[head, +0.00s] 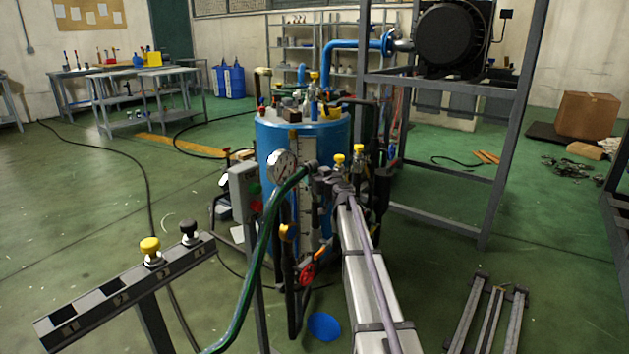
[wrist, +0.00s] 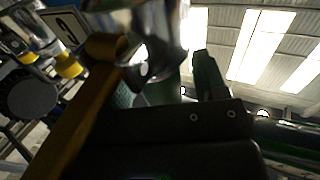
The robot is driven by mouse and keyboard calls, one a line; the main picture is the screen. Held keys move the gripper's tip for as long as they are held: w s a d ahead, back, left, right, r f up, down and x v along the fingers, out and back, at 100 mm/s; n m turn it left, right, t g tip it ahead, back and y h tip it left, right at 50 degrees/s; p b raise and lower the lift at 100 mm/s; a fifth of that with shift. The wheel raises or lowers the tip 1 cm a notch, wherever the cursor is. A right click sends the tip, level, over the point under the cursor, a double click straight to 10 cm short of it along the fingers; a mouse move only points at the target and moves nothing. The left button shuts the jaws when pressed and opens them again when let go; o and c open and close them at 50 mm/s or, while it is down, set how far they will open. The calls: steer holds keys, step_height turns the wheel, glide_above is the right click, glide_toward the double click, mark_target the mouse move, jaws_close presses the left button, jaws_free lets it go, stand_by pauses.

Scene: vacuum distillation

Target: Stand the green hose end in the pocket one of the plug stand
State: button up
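The green hose (head: 262,240) rises from the bottom edge and curves up to the right, its upper end (head: 305,171) at the blue vessel's front. My gripper (head: 322,180) is at that upper end, and its fingers are too small and cluttered to read. In the wrist view, dark gripper parts (wrist: 205,75) stand close to a shiny metal cylinder (wrist: 150,35); the grip is unclear. The plug stand (head: 92,312) is at the lower left. Its pocket one, by the number 1 (head: 71,327), is at the near left end and looks empty. A yellow-topped plug (head: 151,247) and a black-topped plug (head: 189,230) stand farther along.
The blue vessel (head: 272,135) carries a pressure gauge (head: 283,166), yellow-topped fittings (head: 358,153) and a red valve handle (head: 308,273). A grey control box (head: 243,185) on a post stands between vessel and stand. A steel frame (head: 500,150) is on the right.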

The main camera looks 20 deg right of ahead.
steer(key=c, duration=1.2)
